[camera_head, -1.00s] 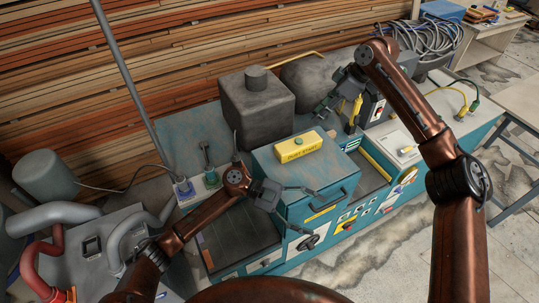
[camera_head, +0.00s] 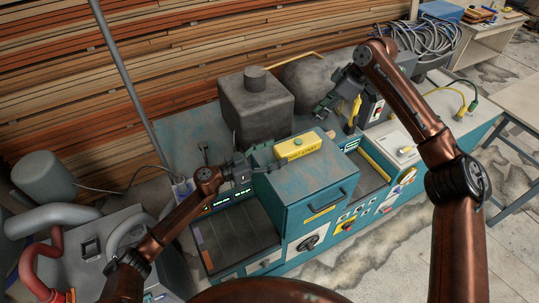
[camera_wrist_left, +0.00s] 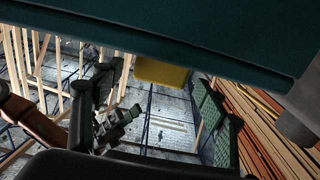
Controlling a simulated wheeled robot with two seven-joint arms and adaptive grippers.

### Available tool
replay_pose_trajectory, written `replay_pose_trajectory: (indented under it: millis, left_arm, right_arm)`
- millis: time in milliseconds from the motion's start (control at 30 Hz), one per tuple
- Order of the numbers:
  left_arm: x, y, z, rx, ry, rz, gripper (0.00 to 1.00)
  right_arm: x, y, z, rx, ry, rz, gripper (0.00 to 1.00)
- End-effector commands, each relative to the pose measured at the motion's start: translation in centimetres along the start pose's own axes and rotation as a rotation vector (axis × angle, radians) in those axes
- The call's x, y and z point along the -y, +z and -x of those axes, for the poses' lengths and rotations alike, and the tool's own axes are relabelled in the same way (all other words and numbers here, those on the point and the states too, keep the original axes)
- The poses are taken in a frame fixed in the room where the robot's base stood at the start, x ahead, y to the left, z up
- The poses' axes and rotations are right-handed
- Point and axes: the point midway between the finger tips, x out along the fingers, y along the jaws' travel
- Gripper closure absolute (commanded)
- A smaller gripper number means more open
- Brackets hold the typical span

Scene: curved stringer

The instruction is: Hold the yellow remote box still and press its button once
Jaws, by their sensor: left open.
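The yellow remote box (camera_head: 297,146) lies on top of the teal machine housing (camera_head: 305,185), with dark lettering on its side and a small green button (camera_head: 299,140) on top. My left gripper (camera_head: 266,156) is just left of the box, low over the housing's edge. In the left wrist view its open fingers (camera_wrist_left: 152,118) stand wide apart, with part of the yellow box (camera_wrist_left: 161,73) showing ahead between them. The button is hidden there. My right gripper (camera_head: 325,104) is above and behind the box, apart from it; its jaw opening is unclear.
A dark grey tank (camera_head: 256,108) stands behind the left gripper. A yellow-handled part (camera_head: 355,108) is near the right gripper. A grey pole (camera_head: 128,80) rises at the left. Control knobs (camera_head: 308,243) line the machine's front.

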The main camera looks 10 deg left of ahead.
Motion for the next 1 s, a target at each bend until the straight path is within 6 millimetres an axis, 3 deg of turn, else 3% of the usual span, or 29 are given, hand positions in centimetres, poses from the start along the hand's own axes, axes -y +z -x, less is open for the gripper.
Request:
replay_pose_trajectory:
  millis: [200,400,733,1000]
  left_arm:
    - [-0.1,0.0,-3.4,-0.001,0.002,-0.001,0.33]
    - [-0.1,0.0,-5.2,0.000,0.002,-0.002,0.33]
    - [-0.1,0.0,-5.5,0.001,0.002,-0.002,0.33]
    - [-0.1,0.0,-5.5,0.001,0.002,-0.003,0.52]
  right_arm:
    - [0.0,0.0,0.0,0.000,0.000,0.000,0.71]
    - [0.0,0.0,0.0,0.000,0.000,0.000,0.71]
    - [0.0,0.0,0.0,0.000,0.000,0.000,0.71]
    - [0.0,0.0,0.0,0.000,0.000,0.000,0.71]
